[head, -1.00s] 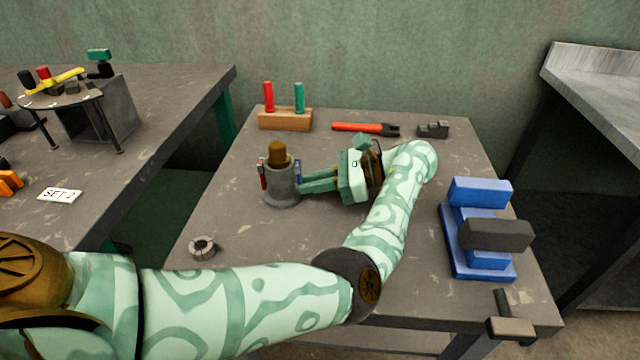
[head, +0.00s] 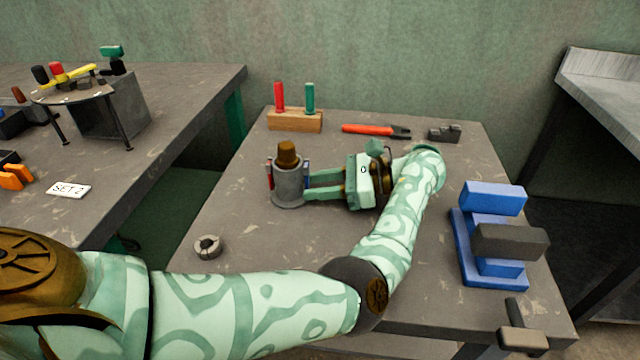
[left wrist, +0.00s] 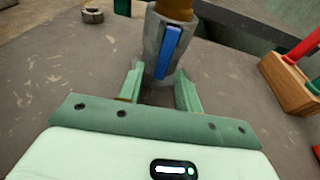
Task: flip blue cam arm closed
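A grey cylindrical fitting (head: 287,186) with a brown plug (head: 287,153) in its top stands upright on the table. A blue cam arm (head: 307,172) is on its right side and a red cam arm (head: 269,175) on its left side. In the left wrist view the blue cam arm (left wrist: 168,52) lies along the near face of the fitting, close to upright. My left gripper (head: 307,187) is open, its fingers pointing at the fitting's lower part below the blue arm. In the left wrist view its two fingers (left wrist: 160,88) are apart with nothing held between them. My right gripper is out of view.
A grey ring (head: 208,247) lies at the front left. A wooden block with red and green pegs (head: 295,122), red-handled pliers (head: 375,131) and a dark block (head: 445,134) are at the back. A blue vise (head: 495,235) and a hammer (head: 522,338) are on the right.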

